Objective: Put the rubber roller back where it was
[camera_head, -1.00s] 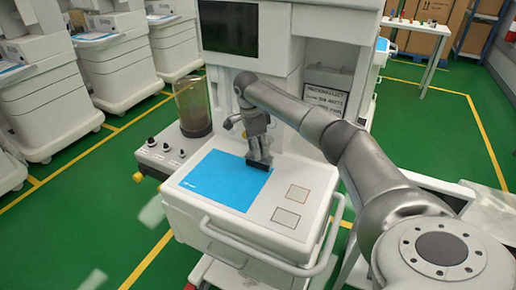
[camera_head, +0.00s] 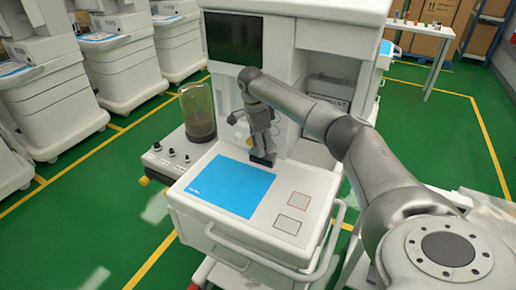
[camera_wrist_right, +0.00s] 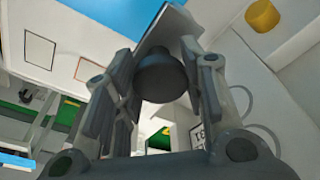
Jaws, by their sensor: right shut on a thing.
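My right gripper (camera_head: 262,156) is above the rear right edge of the blue mat (camera_head: 232,187) on the cart top. It is shut on the rubber roller, a dark round piece. In the right wrist view the roller (camera_wrist_right: 160,77) sits between the two fingers (camera_wrist_right: 158,95). In the head view only a black end of it (camera_head: 263,161) shows below the fingers; I cannot tell its exact height above the surface. A red-outlined square (camera_head: 299,199) and a dark-outlined square (camera_head: 291,224) lie bare on the white top. My left gripper is out of view.
A clear canister (camera_head: 198,112) and several knobs (camera_head: 170,152) stand left of the mat. A yellow knob (camera_wrist_right: 263,15) is near the gripper. The cart's upright with a black screen (camera_head: 233,36) rises behind. A handrail (camera_head: 265,255) runs along the front.

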